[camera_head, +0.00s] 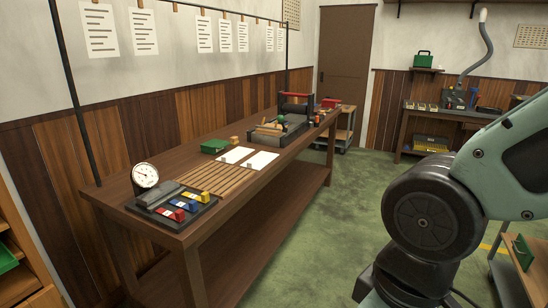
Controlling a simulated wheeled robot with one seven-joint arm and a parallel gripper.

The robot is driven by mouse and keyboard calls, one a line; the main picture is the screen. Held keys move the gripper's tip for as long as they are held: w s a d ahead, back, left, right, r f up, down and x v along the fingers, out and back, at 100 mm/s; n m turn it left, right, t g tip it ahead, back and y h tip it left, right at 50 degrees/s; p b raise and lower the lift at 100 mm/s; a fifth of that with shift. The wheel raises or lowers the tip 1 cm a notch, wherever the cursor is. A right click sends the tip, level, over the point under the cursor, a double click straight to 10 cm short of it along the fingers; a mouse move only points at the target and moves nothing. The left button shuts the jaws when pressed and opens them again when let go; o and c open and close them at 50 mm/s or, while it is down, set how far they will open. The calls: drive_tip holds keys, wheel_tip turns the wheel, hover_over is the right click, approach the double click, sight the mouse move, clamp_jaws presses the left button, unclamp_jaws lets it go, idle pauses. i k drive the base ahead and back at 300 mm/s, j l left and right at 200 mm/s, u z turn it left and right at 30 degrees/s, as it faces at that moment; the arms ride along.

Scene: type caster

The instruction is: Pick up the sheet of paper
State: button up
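Two white sheets of paper lie flat on the long wooden workbench (283,161), next to each other. The left sheet (233,155) is nearer a green tray, and the right sheet (260,161) is nearer the bench's front edge. More printed sheets hang from a rail above the bench, such as one at the far left (99,30). Which sheet is meant cannot be told. My gripper is outside the view; only part of my arm shows at the right.
Green floor (335,205) is open in front. A low wooden table stands at right.

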sight(261, 159)
drive_tip(key=i+z, duration=0.25)
drive_tip(key=i, duration=0.35)
drive_tip(key=i+z, duration=0.3)
drive_tip(key=i, duration=0.3)
drive_tip(key=i+u, duration=0.3)
drive_tip(key=i+l+u, duration=0.1)
drive_tip(key=i+u, duration=0.2)
drive_tip(key=i+j+u, duration=0.15)
drive_tip(key=i+u, duration=0.65)
drive_tip(key=i, duration=0.05)
